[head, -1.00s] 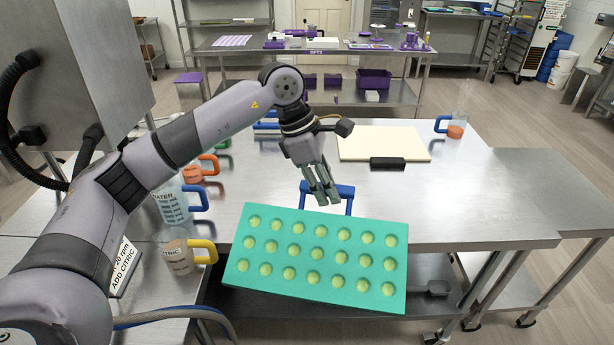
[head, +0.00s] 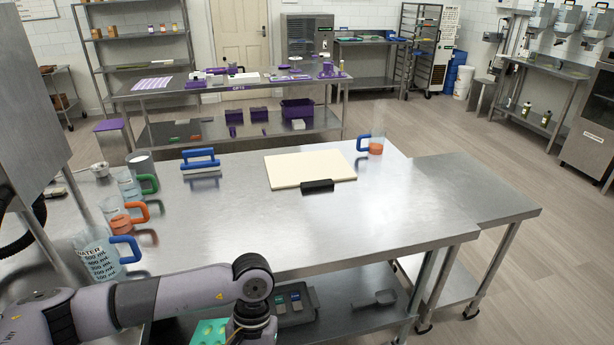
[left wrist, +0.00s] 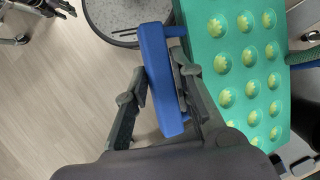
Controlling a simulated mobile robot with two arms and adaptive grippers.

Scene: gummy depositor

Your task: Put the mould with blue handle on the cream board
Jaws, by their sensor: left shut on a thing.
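The teal mould (left wrist: 235,60) with yellow-green filled cavities is held by its blue handle (left wrist: 160,75) in the left wrist view. My left gripper (left wrist: 160,95) is shut on that handle, one finger on each side. In the head view only a corner of the mould (head: 208,332) shows at the bottom edge, below my left arm; the gripper's fingers are out of frame there. The cream board (head: 308,168) lies flat and bare on the steel table, with a black block (head: 317,186) at its front edge. My right gripper is not seen.
On the steel table (head: 240,225), a water jug (head: 98,258), an orange-handled jug (head: 122,215) and a green-handled jug (head: 130,184) stand at left. A blue-handled tool (head: 201,161) lies left of the board, and a blue-handled jug (head: 376,146) stands right. The table's middle is clear.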

